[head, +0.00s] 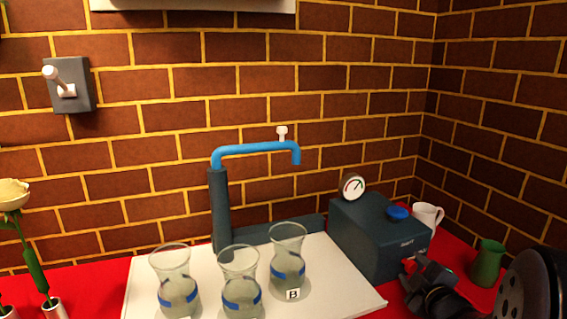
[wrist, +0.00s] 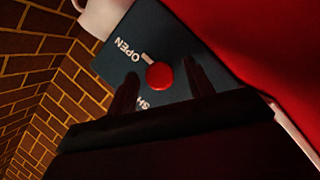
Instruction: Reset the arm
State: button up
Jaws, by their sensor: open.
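My gripper (head: 418,272) is at the lower right in the head view, close against the side of a dark blue box (head: 375,237). In the wrist view my gripper (wrist: 160,69) is open, its two dark fingers apart on either side of a round red knob (wrist: 158,75). The knob sits on the dark panel (wrist: 180,40) lettered "OPEN" and partly hidden "SH…". I cannot tell whether the fingers touch the knob. In the head view a bit of the red knob (head: 408,264) shows beside the fingers.
A gauge (head: 352,187) and blue button (head: 397,213) top the box. A white mug (head: 428,217) and green jug (head: 488,263) stand near my arm. A wall lever (head: 69,85) and flowers (head: 33,262) are left.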

jog(key=shift+f+n+t+h+b, duration=0.2)
jog(key=shift+n+t+b, duration=0.2)
jog(key=shift+n+b, duration=0.85)
jog(key=shift+f+n+t+h+b, duration=0.2)
jog(key=shift+n+t+b, duration=0.25)
jog(key=shift+b, duration=1.6)
jog(key=n+b, duration=0.2)
jog(key=b, duration=0.1)
jog(key=shift+r+t, duration=0.15)
jog(key=shift+t, duration=0.2)
jog(key=shift+s+r, duration=0.15)
jog(key=shift+s, duration=0.4)
jog(key=shift+p, duration=0.35)
